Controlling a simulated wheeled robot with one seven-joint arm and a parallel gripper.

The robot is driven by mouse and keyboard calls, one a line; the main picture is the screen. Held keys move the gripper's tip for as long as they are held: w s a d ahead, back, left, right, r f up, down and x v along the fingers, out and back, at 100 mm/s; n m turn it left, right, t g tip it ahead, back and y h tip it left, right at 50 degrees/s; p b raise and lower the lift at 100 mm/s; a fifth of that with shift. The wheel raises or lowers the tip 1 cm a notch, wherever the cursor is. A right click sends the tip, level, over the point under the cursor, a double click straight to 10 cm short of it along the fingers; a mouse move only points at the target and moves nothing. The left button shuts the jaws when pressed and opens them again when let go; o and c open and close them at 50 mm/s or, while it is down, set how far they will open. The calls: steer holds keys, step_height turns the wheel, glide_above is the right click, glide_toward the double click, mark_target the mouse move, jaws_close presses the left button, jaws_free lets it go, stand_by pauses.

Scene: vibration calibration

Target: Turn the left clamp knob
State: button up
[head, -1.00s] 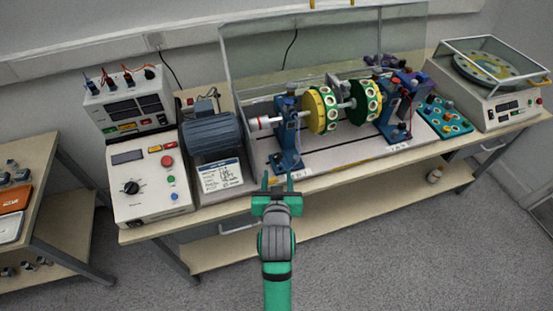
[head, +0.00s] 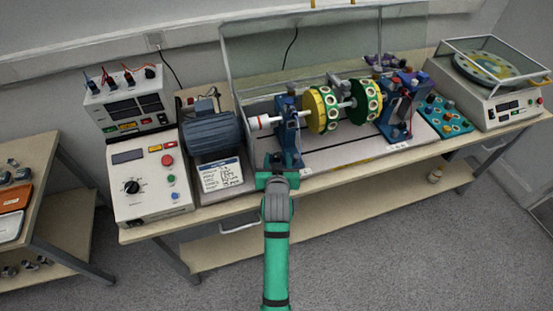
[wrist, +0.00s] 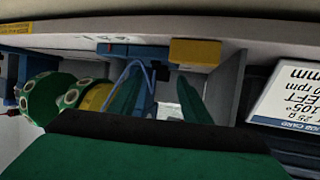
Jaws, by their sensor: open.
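The left blue bearing stand (head: 288,132) holds the left end of the shaft in the head view. It also shows in the wrist view (wrist: 140,52), with a thin blue cable looped in front. I cannot clearly pick out the left clamp knob; small dark parts on the stand are too small to tell. My gripper (head: 277,160) is at the front edge of the rig, just in front of the left stand's foot. Its two green fingers (wrist: 160,95) are apart in the wrist view, with nothing held between them. The left finger overlaps the stand in that view.
Green-and-yellow rotor discs (head: 322,110) sit on the shaft right of the stand. The motor (head: 212,133) and job card (head: 222,175) are to the left. A clear shield (head: 330,50) rises behind. A control box (head: 150,180) stands further left. A yellow block (wrist: 195,52) is near the fingers.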

steer(key=c, duration=1)
steer(key=shift+a, duration=0.15)
steer(key=shift+c, duration=0.2)
steer(key=shift+d, duration=0.2)
steer(key=shift+d+n+y, duration=0.2)
steer(key=shift+n+y, duration=0.4)
steer(key=shift+y, duration=0.1)
steer(key=shift+w+d+n+g+y, duration=0.1)
steer(key=shift+d+n+g+y, duration=0.05)
steer(key=shift+n+y, duration=0.45)
steer(key=shift+d+n+g+y, duration=0.1)
steer(key=shift+n+g+y, duration=0.05)
steer(key=shift+n+y, duration=0.45)
steer(key=shift+w+d+n+g+y, duration=0.1)
steer(key=shift+n+g+y, duration=0.3)
steer(key=shift+n+y, duration=0.65)
steer(key=shift+y, duration=0.25)
